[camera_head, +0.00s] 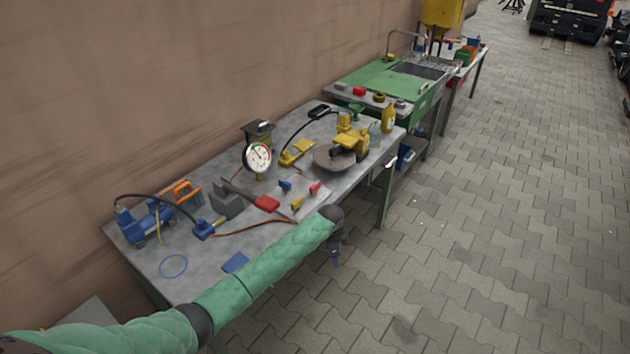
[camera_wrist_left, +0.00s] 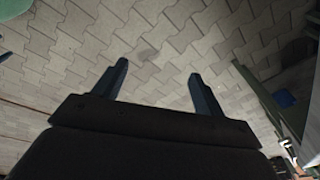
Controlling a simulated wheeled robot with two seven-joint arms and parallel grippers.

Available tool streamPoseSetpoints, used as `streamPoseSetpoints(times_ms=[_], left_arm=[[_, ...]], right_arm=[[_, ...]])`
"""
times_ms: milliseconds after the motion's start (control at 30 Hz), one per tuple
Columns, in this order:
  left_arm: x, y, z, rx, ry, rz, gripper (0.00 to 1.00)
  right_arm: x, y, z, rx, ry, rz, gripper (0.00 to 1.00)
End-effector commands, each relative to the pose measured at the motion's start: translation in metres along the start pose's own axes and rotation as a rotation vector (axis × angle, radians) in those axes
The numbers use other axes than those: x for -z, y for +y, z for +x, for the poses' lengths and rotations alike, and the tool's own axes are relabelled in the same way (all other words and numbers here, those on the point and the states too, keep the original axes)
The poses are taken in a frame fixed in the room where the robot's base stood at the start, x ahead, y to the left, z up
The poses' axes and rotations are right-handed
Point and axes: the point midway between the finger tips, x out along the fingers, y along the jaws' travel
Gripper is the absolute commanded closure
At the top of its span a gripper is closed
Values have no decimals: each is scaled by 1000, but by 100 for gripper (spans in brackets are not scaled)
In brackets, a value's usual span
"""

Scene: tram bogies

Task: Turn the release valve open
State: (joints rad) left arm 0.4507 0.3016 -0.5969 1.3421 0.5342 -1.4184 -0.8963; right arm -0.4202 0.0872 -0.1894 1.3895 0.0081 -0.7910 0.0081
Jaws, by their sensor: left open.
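A light plate (camera_head: 308,203) on the grey workbench carries a small blue part (camera_head: 285,186), a red part (camera_head: 315,187) and a yellow part (camera_head: 297,204). They look like valve handles, but I cannot tell which, if any, is the release valve. A round white gauge (camera_head: 257,156) stands behind them. My left gripper (camera_head: 336,262) hangs past the bench's front edge, over the paving, apart from these parts. In the left wrist view its two fingers (camera_wrist_left: 158,82) are spread with only paving between them. My right gripper is not in view.
A blue pump-like unit (camera_head: 146,222) with a black hose sits at the bench's left end. A yellow machine (camera_head: 350,139) stands on a round plate at the right. A green sink bench (camera_head: 375,80) stands beyond. The paved floor (camera_head: 500,220) at right is clear.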

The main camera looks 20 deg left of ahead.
Motion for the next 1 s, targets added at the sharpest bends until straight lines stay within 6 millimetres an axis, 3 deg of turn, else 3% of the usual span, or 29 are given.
streamPoseSetpoints(times_ms=[33,200,600,800,1000], left_arm=[[0,-24,-21,9,-10,36,29],[-4,-82,-72,7,-40,159,29],[-41,-181,-179,-88,-103,450,29],[-56,-206,-214,-124,-110,533,29],[-61,-210,-217,-134,-110,554,29]], right_arm=[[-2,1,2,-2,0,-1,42],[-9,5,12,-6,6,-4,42],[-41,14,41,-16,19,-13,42],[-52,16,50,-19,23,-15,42],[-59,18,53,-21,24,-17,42]])
